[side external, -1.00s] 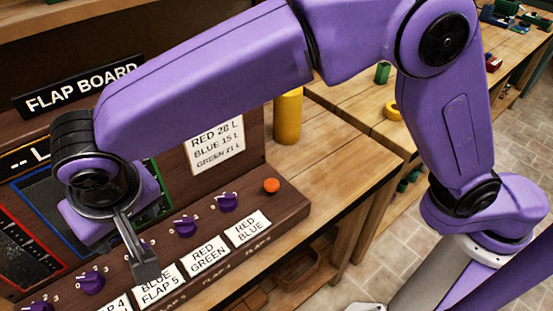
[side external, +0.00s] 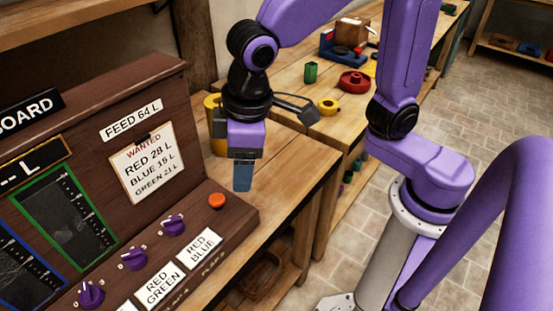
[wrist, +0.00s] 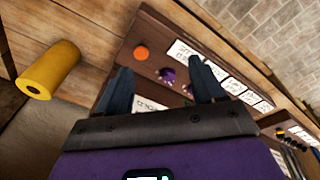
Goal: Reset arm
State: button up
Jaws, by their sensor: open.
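My gripper (side external: 242,178) hangs pointing down to the right of the flap board (side external: 150,85), above the wooden bench near the board's right end. In the wrist view my gripper (wrist: 163,82) shows two dark fingers spread apart with nothing held between them. Past the fingers lie the orange button (wrist: 141,53) and purple knobs (wrist: 167,75) of the control panel. The orange button also shows in the side view (side external: 217,200), below and left of the fingertips, apart from them.
A yellow cylinder (side external: 216,140) stands behind my gripper, partly hidden; it also shows in the wrist view (wrist: 48,70). The bench front (side external: 300,165) is clear.

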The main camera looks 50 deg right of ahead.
jog(key=s+d+f+n, duration=0.1)
jog(key=s+d+n, duration=0.1)
jog(key=s+d, duration=0.4)
jog(key=s+d+f+n+g, duration=0.1)
jog(key=s+d, duration=0.5)
jog(key=d, duration=0.6)
jog(key=shift+f+n+g, duration=0.3)
jog(key=shift+f+n, duration=0.2)
jog(key=shift+f, duration=0.1)
jog(key=shift+a, duration=0.1)
dwell(1.4)
